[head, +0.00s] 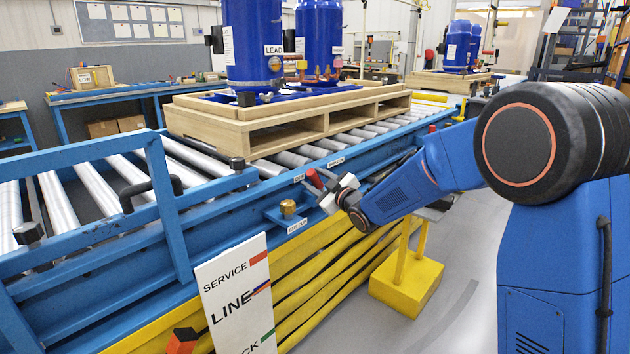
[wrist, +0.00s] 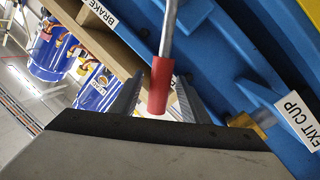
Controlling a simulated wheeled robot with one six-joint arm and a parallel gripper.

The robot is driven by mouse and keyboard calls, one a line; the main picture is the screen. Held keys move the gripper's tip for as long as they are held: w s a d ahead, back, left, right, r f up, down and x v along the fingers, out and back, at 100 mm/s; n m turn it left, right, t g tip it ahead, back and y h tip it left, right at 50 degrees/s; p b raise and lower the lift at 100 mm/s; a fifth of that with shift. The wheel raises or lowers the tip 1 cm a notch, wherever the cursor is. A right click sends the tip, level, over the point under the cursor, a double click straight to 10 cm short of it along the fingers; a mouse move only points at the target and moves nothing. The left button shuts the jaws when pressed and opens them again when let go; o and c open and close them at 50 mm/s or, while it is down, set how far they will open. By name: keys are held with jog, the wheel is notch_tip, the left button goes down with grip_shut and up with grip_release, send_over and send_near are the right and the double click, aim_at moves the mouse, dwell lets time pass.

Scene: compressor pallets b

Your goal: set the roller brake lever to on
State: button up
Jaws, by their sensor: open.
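The roller brake lever has a red grip (wrist: 159,85) on a grey metal rod. In the wrist view the grip lies between the two fingers of my gripper (wrist: 157,95), with gaps visible on both sides. In the head view the red grip (head: 315,179) sticks out from the blue side rail of the conveyor, beside my gripper (head: 329,190). My gripper is open, and I see no finger pressed on the grip. A white label reading BRAKE (wrist: 100,13) is partly cut off at the top of the wrist view. The lever's pivot is hidden.
A brass cup (head: 288,207) sits on a blue bracket left of my gripper, beside the EXIT CUP label (wrist: 297,117). A wooden pallet (head: 290,120) with blue compressors rests on the rollers. A yellow-footed post (head: 407,283) stands below my arm. A service sign (head: 236,295) leans in front.

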jog(key=shift+c, duration=0.4)
grip_shut()
jog(key=shift+w+d+r+m+g, duration=0.3)
jog(key=shift+w+d+r+m, duration=0.45)
jog(key=shift+w+m, duration=0.3)
jog(key=w+d+m+g, duration=0.1)
jog(key=w+d+m, duration=0.1)
jog(key=m, duration=0.1)
jog(key=w+d+m, duration=0.2)
jog(key=w, duration=0.1)
jog(key=w+d+m+g, duration=0.1)
jog(key=w+d+m, duration=0.1)
jog(key=w+m, duration=0.1)
jog(key=shift+w+d+f+m+g, duration=0.1)
jog(key=shift+d+f+m+g, duration=0.15)
jog(key=shift+d+m+g, duration=0.1)
jog(key=shift+w+d+f+m, duration=0.45)
jog(key=shift+w+f+m, duration=0.05)
jog(key=shift+w+m, duration=0.2)
